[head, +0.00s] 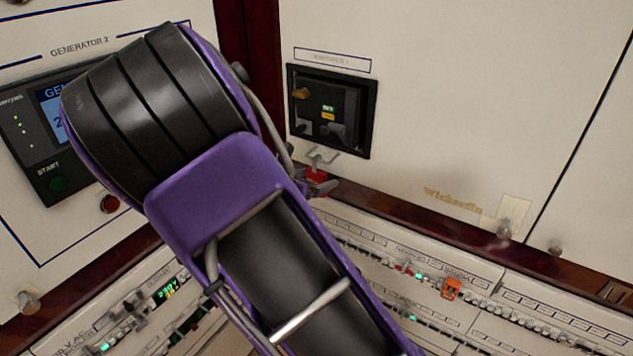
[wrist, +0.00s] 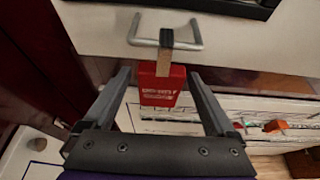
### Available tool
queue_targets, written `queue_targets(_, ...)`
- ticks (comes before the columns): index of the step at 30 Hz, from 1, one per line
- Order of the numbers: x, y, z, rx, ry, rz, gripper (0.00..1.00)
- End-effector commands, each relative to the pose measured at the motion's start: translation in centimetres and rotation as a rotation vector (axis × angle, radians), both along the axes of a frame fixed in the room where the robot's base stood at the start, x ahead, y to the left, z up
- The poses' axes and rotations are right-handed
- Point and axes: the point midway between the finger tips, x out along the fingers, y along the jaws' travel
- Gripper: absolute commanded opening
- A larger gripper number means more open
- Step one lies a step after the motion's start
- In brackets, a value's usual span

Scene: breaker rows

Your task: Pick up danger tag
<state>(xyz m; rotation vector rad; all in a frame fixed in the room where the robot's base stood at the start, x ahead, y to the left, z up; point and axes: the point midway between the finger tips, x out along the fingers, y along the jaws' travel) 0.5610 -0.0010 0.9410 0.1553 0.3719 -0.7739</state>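The red danger tag (wrist: 163,88) hangs by a tan strap from a metal handle (wrist: 165,43) in the wrist view, with blurred white lettering on its face. My gripper (wrist: 159,75) is open, with one finger to the left of the tag and one to the right. Gaps show between the tag and both fingers. I cannot tell how deep the tag sits between them. In the head view the tag (head: 317,181) is a small red patch below the handle (head: 322,158), partly hidden by my purple and black arm.
A black breaker unit (head: 331,110) sits on the white panel above the handle. Rows of small breakers line the sloped panel below, with an orange piece (head: 451,288) among them. A generator display (head: 54,120) is at the left, partly behind my arm.

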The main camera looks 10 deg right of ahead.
Motion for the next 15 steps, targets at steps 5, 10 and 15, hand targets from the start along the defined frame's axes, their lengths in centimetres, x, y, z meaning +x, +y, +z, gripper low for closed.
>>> queue_targets(5,-0.03,0.02,-0.01,0.0,0.0,0.0,0.56)
queue_targets(10,-0.04,0.02,0.0,0.0,0.0,0.0,0.26)
queue_targets(15,-0.04,0.02,0.01,0.0,0.0,0.0,0.07)
